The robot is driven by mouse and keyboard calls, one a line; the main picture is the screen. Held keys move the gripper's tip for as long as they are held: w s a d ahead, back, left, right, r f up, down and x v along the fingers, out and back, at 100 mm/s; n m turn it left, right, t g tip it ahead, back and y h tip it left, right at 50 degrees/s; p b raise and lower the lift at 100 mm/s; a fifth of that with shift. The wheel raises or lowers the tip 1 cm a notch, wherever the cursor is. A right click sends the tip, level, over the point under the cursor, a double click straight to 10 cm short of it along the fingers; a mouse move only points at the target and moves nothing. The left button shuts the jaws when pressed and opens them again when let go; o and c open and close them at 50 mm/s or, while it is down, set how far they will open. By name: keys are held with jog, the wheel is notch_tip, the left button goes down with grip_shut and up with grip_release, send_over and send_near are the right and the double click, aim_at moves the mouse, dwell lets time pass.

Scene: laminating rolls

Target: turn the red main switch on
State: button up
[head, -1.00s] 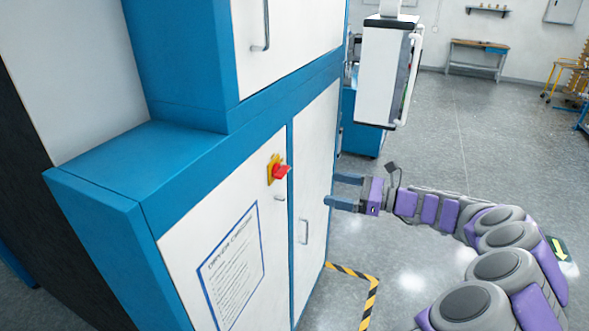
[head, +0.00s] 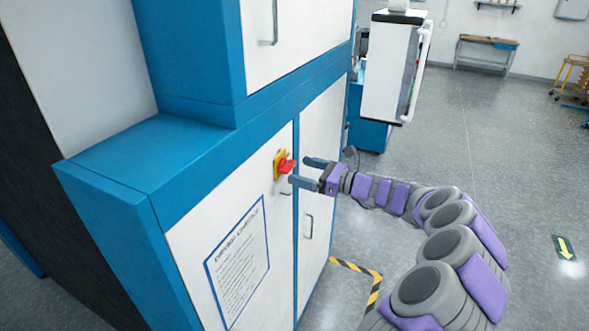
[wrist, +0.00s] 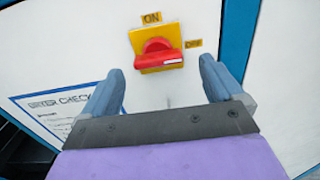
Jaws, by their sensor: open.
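The red main switch (head: 286,166) is a red rotary knob on a yellow plate, mounted on the white door of the blue-framed cabinet. In the wrist view the red knob (wrist: 158,55) lies across the plate, its marked end pointing right toward the OFF label (wrist: 194,43). The ON label (wrist: 151,18) is above the plate. My gripper (head: 303,172) is open and empty, just right of the switch in the head view. In the wrist view my gripper's fingertips (wrist: 162,72) sit either side of and below the knob, apart from it.
A printed checklist sheet (head: 237,262) is on the door below the switch. Door handles (head: 308,226) stick out nearby. A white control box (head: 392,68) hangs at the right. Yellow-black tape (head: 358,270) marks the floor. The floor on the right is open.

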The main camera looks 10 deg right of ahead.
aim_at(293, 168)
jog(key=shift+x, duration=1.7)
jog(key=shift+c, duration=0.4)
jog(key=shift+s, duration=0.1)
jog(key=c, duration=1)
jog(key=shift+o, duration=0.2)
